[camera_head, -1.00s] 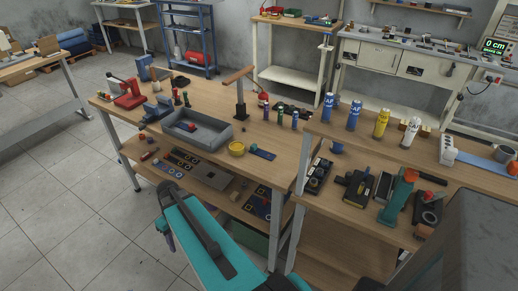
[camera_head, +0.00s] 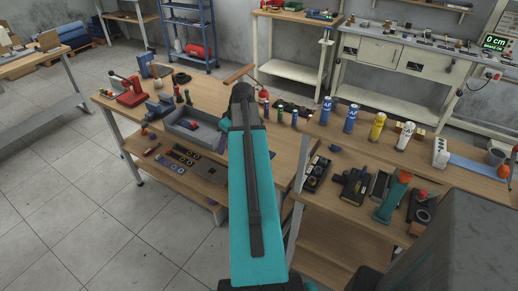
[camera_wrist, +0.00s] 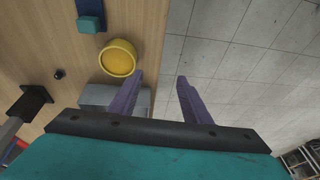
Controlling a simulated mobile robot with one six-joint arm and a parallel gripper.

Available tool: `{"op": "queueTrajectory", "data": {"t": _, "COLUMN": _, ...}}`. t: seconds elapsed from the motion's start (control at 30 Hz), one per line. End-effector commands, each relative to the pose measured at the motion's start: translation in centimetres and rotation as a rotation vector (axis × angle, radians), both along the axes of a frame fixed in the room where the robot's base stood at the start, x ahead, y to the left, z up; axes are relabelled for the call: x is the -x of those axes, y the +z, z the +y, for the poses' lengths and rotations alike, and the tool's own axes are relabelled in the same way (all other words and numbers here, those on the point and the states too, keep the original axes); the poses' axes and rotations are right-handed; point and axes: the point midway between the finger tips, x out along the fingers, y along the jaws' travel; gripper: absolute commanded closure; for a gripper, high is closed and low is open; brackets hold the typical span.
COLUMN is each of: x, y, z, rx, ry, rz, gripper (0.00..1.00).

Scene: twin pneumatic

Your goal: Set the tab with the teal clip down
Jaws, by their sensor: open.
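The tab (camera_wrist: 90,5) is a dark blue strip with a teal clip (camera_wrist: 90,24) on it. It lies on the wooden table at the top of the wrist view, cut off by the picture's edge. My gripper (camera_wrist: 157,82) has two purple fingers, spread apart with nothing between them. In the wrist view it is below and to the right of the tab, apart from it, near the table edge. In the head view my arm hides the tab.
A yellow round dish (camera_wrist: 118,58) sits between the tab and my gripper in the wrist view. A grey tray (camera_head: 190,125) is left of my arm in the head view. Spray cans (camera_head: 350,118) stand to the right. A black post base (camera_wrist: 32,102) is on the table.

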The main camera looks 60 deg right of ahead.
Motion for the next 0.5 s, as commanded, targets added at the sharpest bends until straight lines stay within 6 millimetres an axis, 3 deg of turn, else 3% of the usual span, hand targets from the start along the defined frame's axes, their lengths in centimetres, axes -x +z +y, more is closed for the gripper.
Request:
{"op": "queueTrajectory", "data": {"t": 0.03, "x": 1.1, "y": 1.1, "z": -1.6, "rx": 0.009, "ry": -0.005, "rz": -0.012, "gripper": 0.56}}
{"op": "queueTrajectory", "data": {"t": 0.2, "x": 4.9, "y": 4.0, "z": -5.6, "rx": 0.037, "ry": -0.003, "rz": -0.048, "gripper": 0.56}}
{"op": "queueTrajectory", "data": {"t": 0.5, "x": 10.7, "y": 7.6, "z": -10.3, "rx": 0.078, "ry": 0.006, "rz": -0.091, "gripper": 0.56}}
